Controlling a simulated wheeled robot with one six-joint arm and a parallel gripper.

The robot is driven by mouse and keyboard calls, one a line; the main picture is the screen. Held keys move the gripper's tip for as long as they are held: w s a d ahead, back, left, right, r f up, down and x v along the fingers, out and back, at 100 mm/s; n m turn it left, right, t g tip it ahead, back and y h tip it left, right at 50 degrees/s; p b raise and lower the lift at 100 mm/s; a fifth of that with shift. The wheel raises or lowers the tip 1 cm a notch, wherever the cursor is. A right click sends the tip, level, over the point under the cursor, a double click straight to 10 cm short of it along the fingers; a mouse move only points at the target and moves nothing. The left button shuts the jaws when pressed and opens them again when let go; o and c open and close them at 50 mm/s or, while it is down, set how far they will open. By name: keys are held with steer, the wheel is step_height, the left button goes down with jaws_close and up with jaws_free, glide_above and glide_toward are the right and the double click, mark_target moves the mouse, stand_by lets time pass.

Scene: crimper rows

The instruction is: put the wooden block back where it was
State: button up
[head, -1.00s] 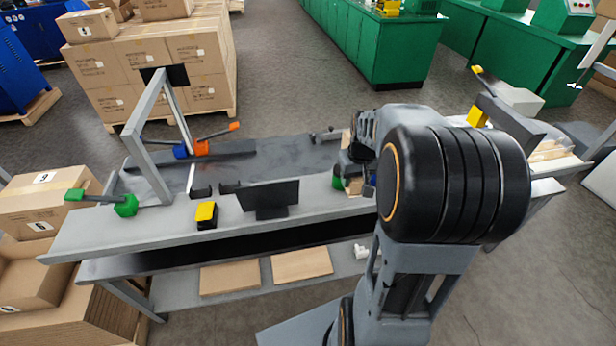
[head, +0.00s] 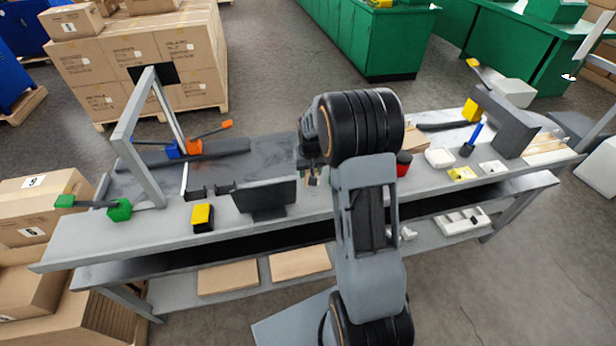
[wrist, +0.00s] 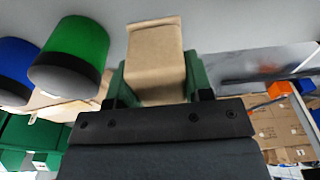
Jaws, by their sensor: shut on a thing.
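The wooden block (wrist: 154,62) is light brown and fills the space between the fingers of my gripper (wrist: 155,82) in the wrist view. The green finger pads press on its two sides. In the head view my gripper (head: 313,178) is over the bench, right of the black screen, and a small bit of tan shows at its tip. My arm hides much of it, and I cannot tell whether the block touches the bench.
In the wrist view, a green cylinder (wrist: 70,55) and a blue cylinder (wrist: 17,70) stand left of the block. The black screen (head: 267,197), a yellow-topped block (head: 203,217) and a red cylinder (head: 403,162) are on the grey bench (head: 110,245). A grey frame (head: 140,135) rises at left.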

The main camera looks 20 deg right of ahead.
steer(key=shift+w+a+f, duration=0.2)
steer(key=shift+w+f, duration=0.15)
steer(key=shift+f, duration=1.6)
steer(key=shift+f, duration=0.15)
steer(key=o, duration=0.8)
steer(key=shift+o, duration=0.2)
